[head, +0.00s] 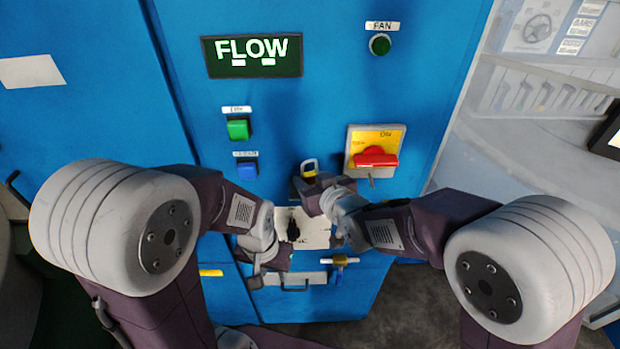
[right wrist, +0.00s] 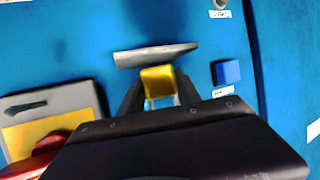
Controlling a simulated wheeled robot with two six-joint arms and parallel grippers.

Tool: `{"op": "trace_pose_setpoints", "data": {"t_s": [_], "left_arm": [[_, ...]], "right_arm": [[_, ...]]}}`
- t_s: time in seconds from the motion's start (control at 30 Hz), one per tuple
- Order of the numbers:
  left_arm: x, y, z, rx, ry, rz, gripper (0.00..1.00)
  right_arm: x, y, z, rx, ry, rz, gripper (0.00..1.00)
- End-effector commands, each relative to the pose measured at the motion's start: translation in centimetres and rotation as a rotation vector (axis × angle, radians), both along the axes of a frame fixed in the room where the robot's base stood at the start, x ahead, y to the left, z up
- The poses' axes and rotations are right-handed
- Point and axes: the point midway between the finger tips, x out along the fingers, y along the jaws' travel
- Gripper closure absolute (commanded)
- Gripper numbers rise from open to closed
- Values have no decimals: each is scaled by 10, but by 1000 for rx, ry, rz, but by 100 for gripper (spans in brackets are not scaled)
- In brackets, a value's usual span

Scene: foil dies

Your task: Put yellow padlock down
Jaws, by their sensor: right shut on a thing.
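The yellow padlock (head: 309,169) is in my right gripper (head: 308,184), in front of the blue cabinet, left of the red rotary switch (head: 375,158). In the right wrist view the padlock's yellow body (right wrist: 158,84) sits between the two dark fingers, which are shut on it. A grey bar (right wrist: 155,54) shows just past the padlock; I cannot tell whether it touches. My left gripper (head: 257,279) is low in front of the cabinet, below the right one; its finger opening is unclear.
A pale plate (head: 316,236) with a black part is partly hidden between my arms. A blue and yellow item (head: 339,270) hangs at the lower right of it. Green (head: 238,129) and blue (head: 247,170) buttons are at the left. The upper door is clear around the FLOW display (head: 252,55).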

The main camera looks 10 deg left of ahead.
Motion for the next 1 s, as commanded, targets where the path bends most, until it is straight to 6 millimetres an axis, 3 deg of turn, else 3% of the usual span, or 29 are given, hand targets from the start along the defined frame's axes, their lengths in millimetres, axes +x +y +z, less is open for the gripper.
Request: {"op": "trace_pose_setpoints", "data": {"t_s": [0.47,0.5,0.93,1.0], "left_arm": [[0,0,-4,0,0,0,64],[0,0,-3,0,0,0,64],[0,0,5,0,0,0,64],[0,0,-3,0,0,0,64]], "right_arm": [[0,0,-12,2,-3,0,100],[0,0,-11,2,-2,0,52],[-1,-1,-4,2,-2,0,51],[-7,-6,-3,3,-4,0,51]]}}
